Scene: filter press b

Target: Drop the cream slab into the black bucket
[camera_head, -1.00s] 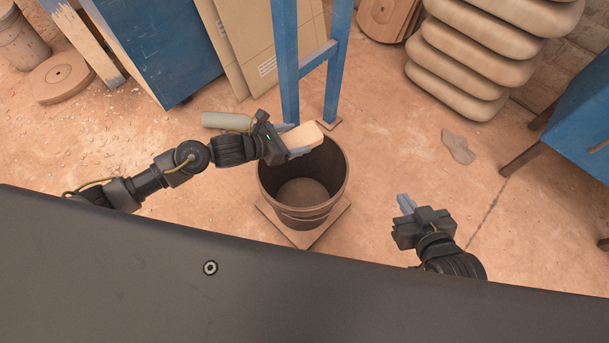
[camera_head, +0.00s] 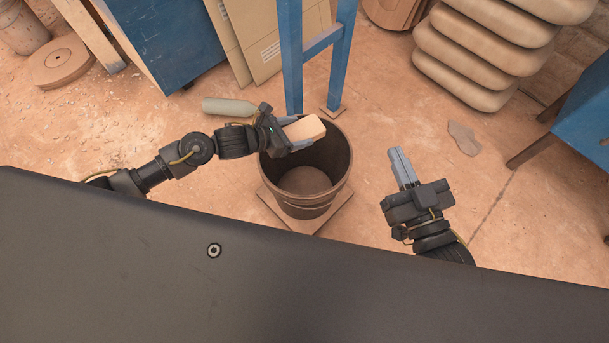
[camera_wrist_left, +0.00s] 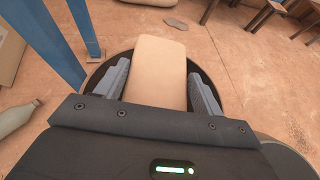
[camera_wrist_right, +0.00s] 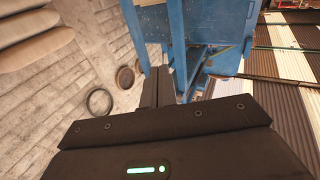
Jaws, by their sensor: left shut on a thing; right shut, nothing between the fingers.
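The cream slab (camera_head: 306,128) is held between the fingers of my left gripper (camera_head: 292,131), above the back part of the bucket's opening. In the left wrist view the slab (camera_wrist_left: 158,72) lies between the two grey fingers, with the bucket's dark rim (camera_wrist_left: 97,75) below it. The black bucket (camera_head: 336,190) looks dark brown and stands upright on a square board; its visible inside is empty. My right gripper (camera_head: 400,168) is shut and empty, to the right of the bucket and apart from it. In the right wrist view its fingers (camera_wrist_right: 158,88) are together.
A blue frame (camera_head: 291,60) stands just behind the bucket. A grey-green bottle (camera_head: 228,106) lies left of it. Stacked cream sacks (camera_head: 475,60) are at the back right, near a blue table (camera_head: 585,115). A flat grey scrap (camera_head: 463,138) lies on otherwise clear floor at right.

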